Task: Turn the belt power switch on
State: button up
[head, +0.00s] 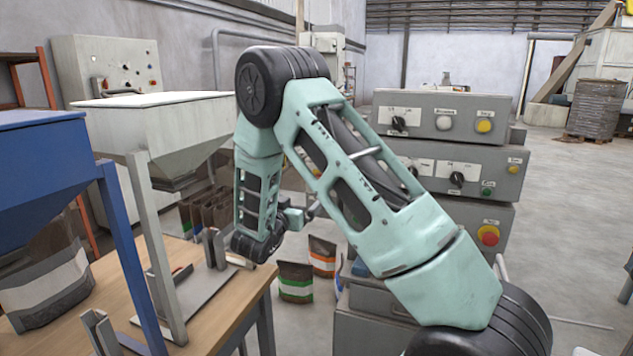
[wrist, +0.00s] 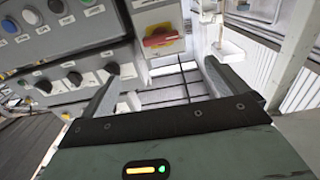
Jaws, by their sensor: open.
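A red rotary handle on a yellow plate (wrist: 161,38) shows in the wrist view, on a grey box ahead of my gripper (wrist: 161,66). The handle lies roughly crosswise in the picture. The labels are too small to read, so I cannot confirm that it is the belt power switch. My gripper is open and empty. Its two fingers are spread below the handle in the picture, apart from it. In the head view the gripper is mostly hidden behind my arm, and I do not make out this red handle there.
Grey control panels (head: 440,103) with black knobs and coloured buttons stand right of my arm; a red mushroom button (head: 489,235) sits low. A wooden table (head: 240,300), blue hopper (head: 45,170) and white hopper (head: 170,125) are left. Open floor lies right.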

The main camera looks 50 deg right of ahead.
jog(key=p+x, duration=0.4)
jog(key=x, duration=1.1)
jog(key=shift+w+d+p, duration=0.2)
jog(key=shift+d+p, duration=0.1)
jog(key=shift+p, duration=0.1)
jog(key=c, duration=1)
